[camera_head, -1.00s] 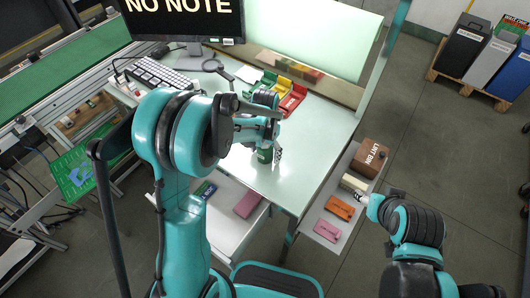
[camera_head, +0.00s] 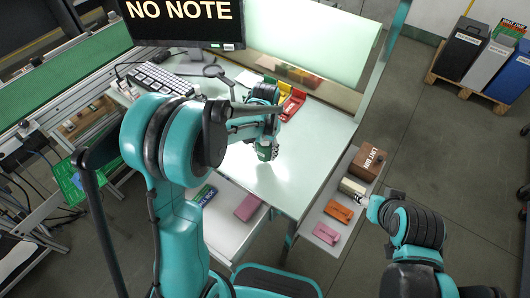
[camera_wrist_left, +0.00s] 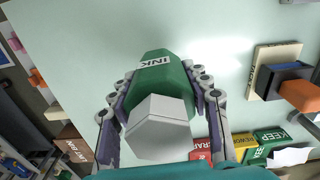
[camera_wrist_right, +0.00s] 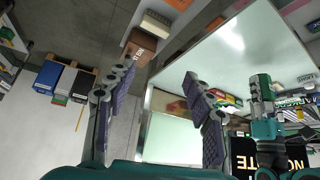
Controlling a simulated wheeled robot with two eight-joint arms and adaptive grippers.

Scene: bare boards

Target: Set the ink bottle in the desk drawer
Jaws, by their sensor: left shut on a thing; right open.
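The ink bottle (camera_head: 267,153) is green with a white "INK" label. My left gripper (camera_head: 268,143) is shut on it over the desk top (camera_head: 250,172). In the left wrist view the bottle (camera_wrist_left: 160,82) lies between both fingers, with its pale many-sided cap towards the camera. I cannot tell whether its base touches the desk. The desk drawer (camera_head: 222,226) is pulled out below the desk's front edge. My right gripper (camera_wrist_right: 158,80) is open and empty in the right wrist view; its fingers are hard to make out in the head view.
In the drawer lie a green-and-blue box (camera_head: 205,194) and a pink block (camera_head: 247,207). A side shelf holds a brown lint bin (camera_head: 368,162), an orange item (camera_head: 338,210) and a pink item (camera_head: 326,233). Monitor, keyboard (camera_head: 160,78) and red and yellow trays (camera_head: 292,103) stand at the back.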

